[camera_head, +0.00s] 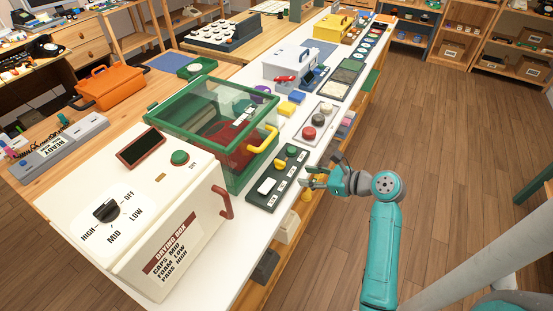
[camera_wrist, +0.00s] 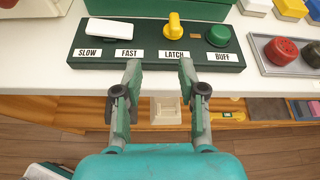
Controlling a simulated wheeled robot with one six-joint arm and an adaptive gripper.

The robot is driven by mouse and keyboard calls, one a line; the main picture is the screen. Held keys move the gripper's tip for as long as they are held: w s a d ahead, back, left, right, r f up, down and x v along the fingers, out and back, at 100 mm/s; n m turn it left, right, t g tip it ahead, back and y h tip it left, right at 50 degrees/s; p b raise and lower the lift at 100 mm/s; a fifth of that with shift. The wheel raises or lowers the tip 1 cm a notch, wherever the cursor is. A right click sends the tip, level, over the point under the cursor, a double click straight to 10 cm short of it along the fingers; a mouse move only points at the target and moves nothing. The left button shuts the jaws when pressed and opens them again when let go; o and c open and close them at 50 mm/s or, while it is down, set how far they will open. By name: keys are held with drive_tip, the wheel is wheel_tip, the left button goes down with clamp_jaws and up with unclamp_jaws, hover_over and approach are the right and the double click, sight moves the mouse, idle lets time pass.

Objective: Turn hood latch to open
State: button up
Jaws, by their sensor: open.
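The yellow latch knob (camera_wrist: 174,24) stands on a dark green control panel (camera_wrist: 150,57), above the label LATCH. Its pointer part points upward, away from me, in the wrist view. The panel also shows in the head view (camera_head: 262,201), in front of a clear green-framed hood (camera_head: 215,115) with a yellow handle (camera_head: 262,139); the hood looks closed. My gripper (camera_wrist: 160,70) is open and empty, just short of the panel's front edge below the knob. It also shows in the head view (camera_head: 308,178), to the right of the panel.
On the panel, a white slide switch (camera_wrist: 109,27) is left of the knob and a green button (camera_wrist: 218,36) right. A tray with red and dark knobs (camera_wrist: 283,50) lies further right. A white drying box (camera_head: 150,210) stands left of the panel in the head view.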

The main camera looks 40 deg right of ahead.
sight(281, 161)
drive_tip(key=shift+m+y, duration=0.3)
drive_tip(key=shift+m, duration=0.1)
drive_tip(key=w, duration=0.3)
drive_tip(key=w+f, duration=0.1)
drive_tip(key=w, duration=0.3)
drive_tip(key=w+a, duration=0.1)
drive_tip(key=w, duration=0.2)
drive_tip(key=shift+w+f, duration=0.25)
drive_tip(key=shift+f, duration=0.05)
clamp_jaws()
